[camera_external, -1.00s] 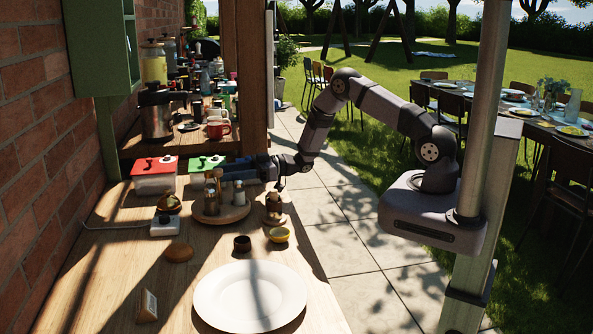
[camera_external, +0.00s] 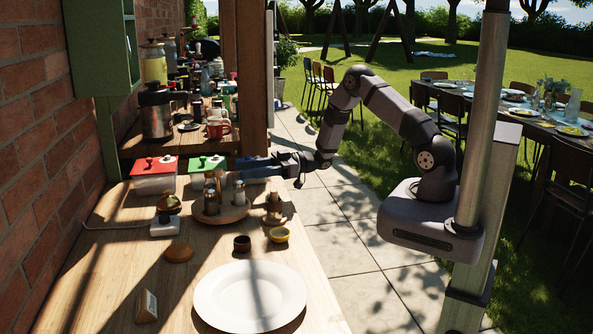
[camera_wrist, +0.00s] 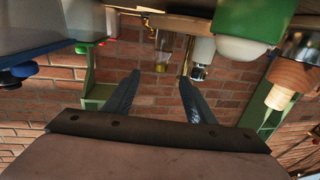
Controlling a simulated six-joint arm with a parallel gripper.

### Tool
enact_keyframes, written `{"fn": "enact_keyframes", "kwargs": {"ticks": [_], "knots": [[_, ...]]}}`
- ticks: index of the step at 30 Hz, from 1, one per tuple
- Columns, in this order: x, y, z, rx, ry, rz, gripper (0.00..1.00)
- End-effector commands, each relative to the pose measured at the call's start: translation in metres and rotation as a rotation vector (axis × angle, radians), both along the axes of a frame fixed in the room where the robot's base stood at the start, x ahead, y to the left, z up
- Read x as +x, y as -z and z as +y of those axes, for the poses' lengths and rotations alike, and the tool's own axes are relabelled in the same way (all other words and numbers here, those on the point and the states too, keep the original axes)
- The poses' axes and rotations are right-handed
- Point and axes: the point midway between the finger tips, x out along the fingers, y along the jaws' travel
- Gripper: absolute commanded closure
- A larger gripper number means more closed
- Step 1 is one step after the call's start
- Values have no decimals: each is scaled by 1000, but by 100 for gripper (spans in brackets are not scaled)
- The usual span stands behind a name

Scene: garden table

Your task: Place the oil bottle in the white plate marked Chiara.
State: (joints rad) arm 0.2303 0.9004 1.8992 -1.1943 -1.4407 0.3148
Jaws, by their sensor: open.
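A white plate (camera_external: 250,296) lies empty at the near end of the wooden counter. A small wooden block with a pale face (camera_external: 147,305) stands left of it; its writing is too small to read. Small bottles (camera_external: 211,200) stand on a round wooden tray (camera_external: 233,215) farther back; I cannot tell for sure which is the oil bottle. My gripper (camera_external: 228,174) is at the tray's far side, close to the bottle tops. In the wrist view, which looks inverted, my gripper (camera_wrist: 158,76) is open, with nothing between its fingers. A glass bottle with yellowish contents (camera_wrist: 162,55) shows beyond the fingertips.
A red-lidded box (camera_external: 155,172) and a green-lidded box (camera_external: 206,163) stand behind the tray. A round wooden lid (camera_external: 179,253) lies to the left. The brick wall (camera_external: 40,150) bounds the left side.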

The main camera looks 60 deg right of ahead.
Motion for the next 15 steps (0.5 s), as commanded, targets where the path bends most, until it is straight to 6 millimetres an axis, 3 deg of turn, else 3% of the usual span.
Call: {"fn": "enact_keyframes", "kwargs": {"ticks": [8,15], "knots": [[13,-9,7,-2,43,-35,50],[57,-47,30,-7,229,-158,50]]}}
